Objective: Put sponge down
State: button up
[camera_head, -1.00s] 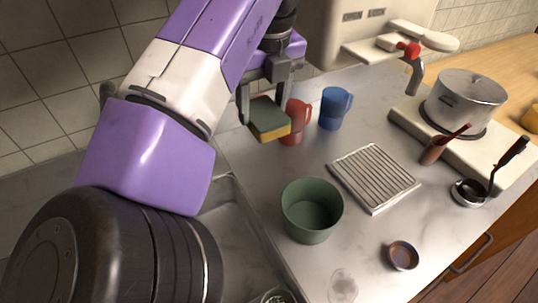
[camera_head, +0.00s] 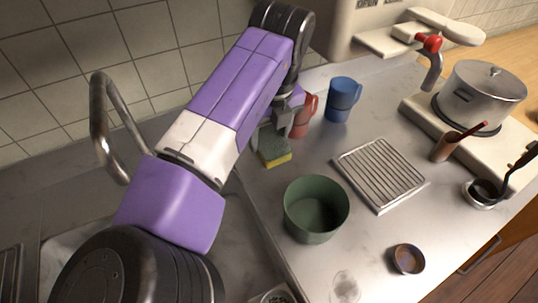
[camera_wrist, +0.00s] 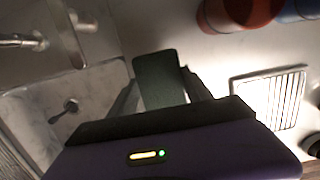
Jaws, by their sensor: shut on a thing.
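The sponge (camera_head: 273,150) has a dark green top and a yellow lower layer. My gripper (camera_head: 272,138) is shut on it, with the fingers at its sides. In the head view the sponge is low over the steel counter (camera_head: 345,238), left of the red mug; I cannot tell whether it touches the counter. In the wrist view the sponge (camera_wrist: 160,80) shows its dark green face between the two fingers.
A red mug (camera_head: 301,122) stands close by, with a blue mug (camera_head: 341,100) beyond it. A green bowl (camera_head: 316,208) is in front, and a ribbed rack (camera_head: 380,172) is to the right. The sink (camera_wrist: 60,110) lies left of the sponge in the wrist view.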

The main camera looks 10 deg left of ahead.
aim_at(273, 146)
jog(key=shift+f, duration=3.5)
jog(key=shift+f, duration=0.2)
jog(key=o, duration=1.5)
jog(key=shift+c, duration=0.2)
jog(key=shift+r, duration=0.1)
jog(key=r, duration=0.4)
jog(key=s+r, duration=0.1)
jog(key=r, duration=0.3)
jog(key=d+r, duration=0.1)
jog(key=r, duration=0.3)
jog(key=shift+s, duration=0.25)
jog(key=shift+s, duration=0.1)
